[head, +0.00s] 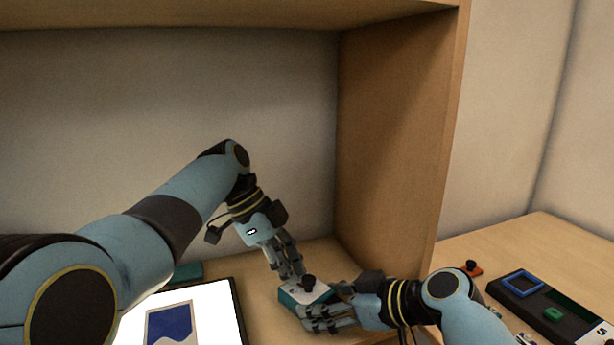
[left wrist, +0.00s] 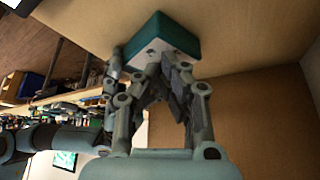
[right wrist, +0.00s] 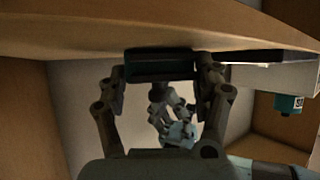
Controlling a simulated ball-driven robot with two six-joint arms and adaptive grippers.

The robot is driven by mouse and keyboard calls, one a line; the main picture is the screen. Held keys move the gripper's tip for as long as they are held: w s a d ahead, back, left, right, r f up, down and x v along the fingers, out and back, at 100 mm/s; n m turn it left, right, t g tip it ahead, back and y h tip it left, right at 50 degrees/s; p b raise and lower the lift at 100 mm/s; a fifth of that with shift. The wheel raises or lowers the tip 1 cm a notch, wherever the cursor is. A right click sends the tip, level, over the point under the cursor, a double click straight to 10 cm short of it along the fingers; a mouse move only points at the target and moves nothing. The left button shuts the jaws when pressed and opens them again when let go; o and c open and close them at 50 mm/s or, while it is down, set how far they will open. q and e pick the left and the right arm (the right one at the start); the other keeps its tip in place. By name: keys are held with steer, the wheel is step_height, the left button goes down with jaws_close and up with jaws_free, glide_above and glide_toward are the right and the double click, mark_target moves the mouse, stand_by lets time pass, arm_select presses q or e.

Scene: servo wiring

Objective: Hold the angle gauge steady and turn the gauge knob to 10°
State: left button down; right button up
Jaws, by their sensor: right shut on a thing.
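The angle gauge (head: 291,298) is a small teal box with a white top and a black knob (head: 309,281) standing on it. It sits on the wooden surface near the shelf's right wall. My right gripper (head: 318,308) is shut on the gauge's sides; the right wrist view shows the gauge (right wrist: 160,66) between its two fingers. My left gripper (head: 290,276) points down just above the gauge beside the knob, its fingers slightly apart. The knob's angle reading is too small to tell.
A white panel with a blue picture (head: 170,325) lies left of the gauge, with a teal block (head: 187,271) behind it. The shelf's right wall (head: 395,140) rises close behind my right gripper. A dark device (head: 545,308) and an orange part (head: 471,268) lie beyond it.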

arm_select(q)
steer(key=shift+w+d, duration=0.15)
steer(key=shift+w, duration=0.3)
stand_by(0.5)
steer(key=shift+w+a+r, duration=0.1)
steer(key=shift+w+a, duration=0.1)
steer(key=shift+a, duration=0.15)
steer(key=shift+r, duration=2.95)
steer(key=shift+s+f, duration=0.45)
steer(key=shift+f, duration=0.55)
steer(key=shift+s+f, duration=0.45)
steer(key=shift+f, duration=0.6)
steer(key=shift+s+f, duration=0.45)
steer(key=shift+f, duration=0.55)
